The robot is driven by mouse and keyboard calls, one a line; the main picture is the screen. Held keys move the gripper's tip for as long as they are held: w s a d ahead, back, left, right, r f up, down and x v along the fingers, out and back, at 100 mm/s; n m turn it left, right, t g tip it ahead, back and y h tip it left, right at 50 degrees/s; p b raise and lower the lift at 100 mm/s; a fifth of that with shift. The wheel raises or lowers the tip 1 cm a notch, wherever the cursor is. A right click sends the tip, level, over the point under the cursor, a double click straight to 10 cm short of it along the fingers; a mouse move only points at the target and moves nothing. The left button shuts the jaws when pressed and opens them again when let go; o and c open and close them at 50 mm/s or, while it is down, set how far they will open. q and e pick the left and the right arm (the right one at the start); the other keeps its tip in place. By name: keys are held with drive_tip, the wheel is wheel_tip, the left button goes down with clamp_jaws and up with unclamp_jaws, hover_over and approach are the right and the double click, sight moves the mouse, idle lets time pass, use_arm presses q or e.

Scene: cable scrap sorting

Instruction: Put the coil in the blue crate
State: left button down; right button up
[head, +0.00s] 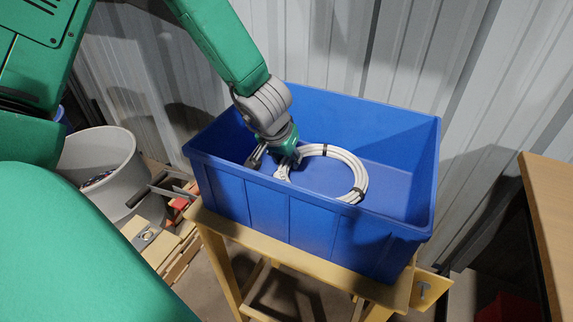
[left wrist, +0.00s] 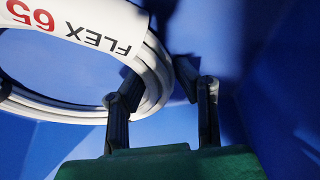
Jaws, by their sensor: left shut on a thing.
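The white coil (head: 358,168), a ring of cable with dark ties, is inside the blue crate (head: 290,215). My left gripper (head: 272,158) reaches down into the crate and is shut on the left side of the coil. In the left wrist view the coil (left wrist: 50,109) carries a white label reading FLEX 65, and its strands pass between the fingers of my left gripper (left wrist: 160,84). Blue crate walls surround them there. I cannot tell whether the coil touches the crate floor. My right gripper is not in view.
The crate stands on a wooden stand (head: 225,265). A grey bin (head: 110,170) is at the left, with wooden pieces (head: 165,245) near it on the floor. A wooden table (head: 550,200) is at the right edge. A corrugated metal wall (head: 330,45) stands close behind.

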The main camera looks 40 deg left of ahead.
use_arm(q)
drive_tip(key=shift+a, duration=0.2)
drive_tip(key=c, duration=1.6)
unclamp_jaws()
drive_tip(key=shift+s, duration=0.1)
drive_tip(key=o, duration=0.4)
drive_tip(key=shift+d, duration=0.2)
drive_tip(key=shift+d+r, duration=0.1)
drive_tip(key=shift+d, duration=0.1)
drive_tip(key=shift+s+r+p, duration=0.1)
drive_tip(key=shift+r+p, duration=0.25)
drive_tip(key=shift+r, duration=0.2)
drive_tip(key=p+v, duration=0.4)
drive_tip(key=v, duration=0.5)
drive_tip(key=shift+s+r, duration=0.1)
drive_tip(key=shift+r, duration=0.3)
drive_tip(key=shift+s+d+r+p, duration=0.15)
drive_tip(key=shift+s+r+p, duration=0.15)
drive_tip(key=shift+r+p, duration=0.15)
drive_tip(key=shift+a, duration=0.2)
